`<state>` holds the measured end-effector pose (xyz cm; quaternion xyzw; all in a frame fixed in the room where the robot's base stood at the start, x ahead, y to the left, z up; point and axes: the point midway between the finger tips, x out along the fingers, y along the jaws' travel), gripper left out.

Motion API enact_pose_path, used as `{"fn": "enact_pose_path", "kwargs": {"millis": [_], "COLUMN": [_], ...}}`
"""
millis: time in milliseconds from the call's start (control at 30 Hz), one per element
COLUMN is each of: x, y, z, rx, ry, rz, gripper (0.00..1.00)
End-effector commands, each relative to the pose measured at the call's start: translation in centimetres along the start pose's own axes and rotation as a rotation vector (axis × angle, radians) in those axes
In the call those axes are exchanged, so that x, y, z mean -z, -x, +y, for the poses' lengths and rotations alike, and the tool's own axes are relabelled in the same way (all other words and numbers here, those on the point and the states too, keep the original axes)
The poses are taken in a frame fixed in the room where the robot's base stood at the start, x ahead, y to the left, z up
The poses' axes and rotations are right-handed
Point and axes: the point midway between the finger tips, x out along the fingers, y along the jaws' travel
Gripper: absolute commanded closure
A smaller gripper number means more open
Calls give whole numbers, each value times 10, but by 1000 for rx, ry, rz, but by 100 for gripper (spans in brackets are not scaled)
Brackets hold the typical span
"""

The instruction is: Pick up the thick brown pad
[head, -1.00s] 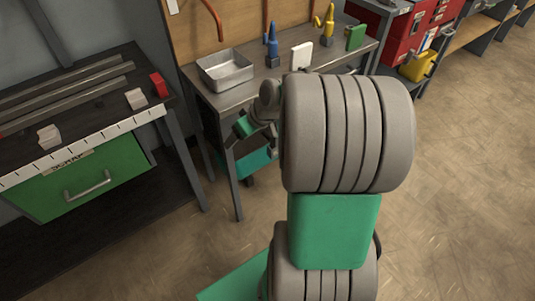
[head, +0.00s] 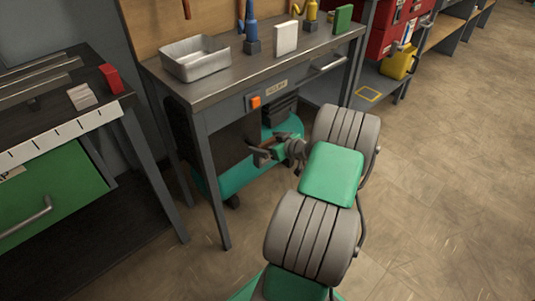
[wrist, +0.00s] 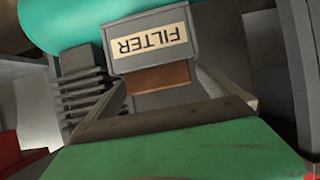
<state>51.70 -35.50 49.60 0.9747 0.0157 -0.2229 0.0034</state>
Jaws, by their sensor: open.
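The thick brown pad (wrist: 158,77) shows in the wrist view just below a grey housing (wrist: 115,52) with a FILTER label. Its upper part is hidden by the housing. My gripper (wrist: 160,84) is open, with one finger on each side of the pad. I cannot tell whether either finger touches it. In the head view my gripper (head: 264,153) is low beside the bench, near the teal tank under it. The pad cannot be made out clearly there.
The teal tank (head: 237,174) and a dark finned block (head: 280,110) sit under the workbench (head: 245,82). The bench leg (head: 213,190) stands left of my gripper. A metal tray (head: 195,62) is on top. Open floor (head: 440,190) lies to the right.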

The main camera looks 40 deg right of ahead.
Motion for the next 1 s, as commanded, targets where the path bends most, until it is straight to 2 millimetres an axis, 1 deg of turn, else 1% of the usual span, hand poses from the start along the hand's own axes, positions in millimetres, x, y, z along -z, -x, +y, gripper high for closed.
{"fn": "enact_pose_path", "kwargs": {"millis": [200, 1000], "x": [1, 0], "y": [0, 1], "z": [1, 2], "rx": [-3, -4], "ry": [-1, -2], "rz": [0, -1], "gripper": [1, 66]}}
